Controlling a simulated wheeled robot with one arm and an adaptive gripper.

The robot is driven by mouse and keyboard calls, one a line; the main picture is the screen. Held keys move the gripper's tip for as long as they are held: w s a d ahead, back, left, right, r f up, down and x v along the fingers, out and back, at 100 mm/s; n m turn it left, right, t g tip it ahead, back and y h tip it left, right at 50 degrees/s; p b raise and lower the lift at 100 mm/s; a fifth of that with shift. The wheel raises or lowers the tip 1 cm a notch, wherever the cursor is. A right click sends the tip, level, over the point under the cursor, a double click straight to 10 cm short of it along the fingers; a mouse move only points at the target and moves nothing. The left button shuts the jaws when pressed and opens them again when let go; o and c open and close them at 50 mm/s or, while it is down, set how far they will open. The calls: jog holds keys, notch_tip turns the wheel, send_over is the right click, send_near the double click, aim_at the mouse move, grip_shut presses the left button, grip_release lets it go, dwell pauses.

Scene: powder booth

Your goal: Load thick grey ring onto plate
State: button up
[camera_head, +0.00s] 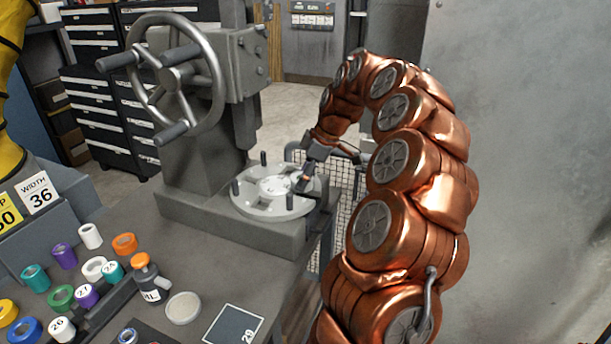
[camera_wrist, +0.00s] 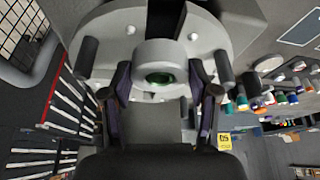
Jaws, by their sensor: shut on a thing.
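The round light-grey plate (camera_head: 262,205) lies on the machine's base in the head view, with several dark upright pegs around it. It also fills the top of the wrist view (camera_wrist: 112,32). My gripper (camera_head: 301,181) is over the right part of the plate. In the wrist view my gripper (camera_wrist: 160,92) has a finger on each side of a thick pale-grey ring (camera_wrist: 160,51) and is shut on it. The ring's hole looks green inside. The ring is at the plate's middle area, between pegs; I cannot tell whether it touches the plate. My arm and fingers hide part of the plate.
A large handwheel (camera_head: 217,75) and column stand behind the plate. Several coloured rings, a bottle (camera_head: 150,284) and a pale round disc (camera_head: 183,308) are on the bench at front left. A wire mesh panel (camera_head: 346,200) is beside the base.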

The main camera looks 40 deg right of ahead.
jog(key=shift+f+b, duration=0.75)
jog(key=shift+f, duration=0.15)
jog(key=o, duration=1.4)
jog(key=shift+o, duration=0.2)
jog(key=shift+r, duration=0.15)
jog(key=v, duration=1.1)
jog(key=shift+s+r, duration=0.2)
jog(key=shift+r, duration=0.15)
jog(key=shift+d, duration=0.1)
